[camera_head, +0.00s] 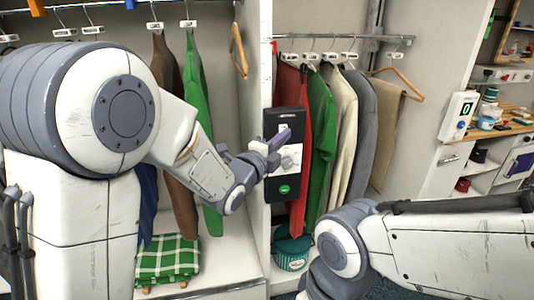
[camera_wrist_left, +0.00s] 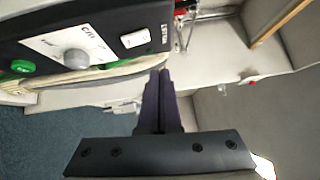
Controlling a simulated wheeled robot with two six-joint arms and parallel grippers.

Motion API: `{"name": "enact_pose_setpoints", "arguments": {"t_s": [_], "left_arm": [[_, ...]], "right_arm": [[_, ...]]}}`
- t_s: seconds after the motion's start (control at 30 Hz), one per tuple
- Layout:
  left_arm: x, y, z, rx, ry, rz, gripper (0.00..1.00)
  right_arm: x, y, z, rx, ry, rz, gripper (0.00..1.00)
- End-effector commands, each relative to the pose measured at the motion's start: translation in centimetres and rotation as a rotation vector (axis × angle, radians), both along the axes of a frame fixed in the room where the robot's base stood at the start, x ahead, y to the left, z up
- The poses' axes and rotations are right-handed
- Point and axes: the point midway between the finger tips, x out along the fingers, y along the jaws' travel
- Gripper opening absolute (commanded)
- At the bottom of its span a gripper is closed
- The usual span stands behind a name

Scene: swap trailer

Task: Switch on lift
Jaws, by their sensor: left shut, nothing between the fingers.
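A black control panel (camera_head: 290,116) is fixed on the divider between two wardrobe bays. It fills the upper left of the left wrist view (camera_wrist_left: 100,18). There it shows a grey round knob (camera_wrist_left: 76,58) on a white plate, a green button (camera_wrist_left: 22,66), and a small white switch (camera_wrist_left: 133,38) with a label beside it that seems to read LIFT. The green button also shows low on the panel in the head view (camera_head: 285,189). My left gripper (camera_head: 284,133) is shut and empty in front of the panel's upper part. Its fingertips (camera_wrist_left: 160,73) appear beside the panel's edge; contact cannot be told.
Clothes hang in both bays, including a green shirt (camera_head: 321,115) right of the panel. A green checked cloth (camera_head: 167,257) lies folded at lower left. A teal basket (camera_head: 292,250) stands below the panel. My right arm crosses the lower right. A wooden shelf (camera_head: 510,130) is at right.

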Motion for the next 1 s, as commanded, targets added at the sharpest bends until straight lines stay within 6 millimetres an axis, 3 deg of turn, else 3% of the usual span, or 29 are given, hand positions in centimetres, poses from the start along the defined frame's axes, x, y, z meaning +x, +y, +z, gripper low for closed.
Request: {"name": "enact_pose_setpoints", "arguments": {"t_s": [0.2,0.4,1.0], "left_arm": [[-4.5,1.9,0.6,-0.002,-0.003,-0.003,0.0],[-6.8,3.1,0.9,-0.002,-0.002,-0.005,0.0],[-7.7,3.4,0.8,-0.02,0.054,-0.001,0.0]], "right_arm": [[0.1,0.0,-1.0,0.001,-0.001,0.0,0.5],[0.0,0.0,-1.5,0.001,-0.001,0.0,0.5],[0.1,0.0,-1.1,0.001,-0.001,0.0,0.5]]}}
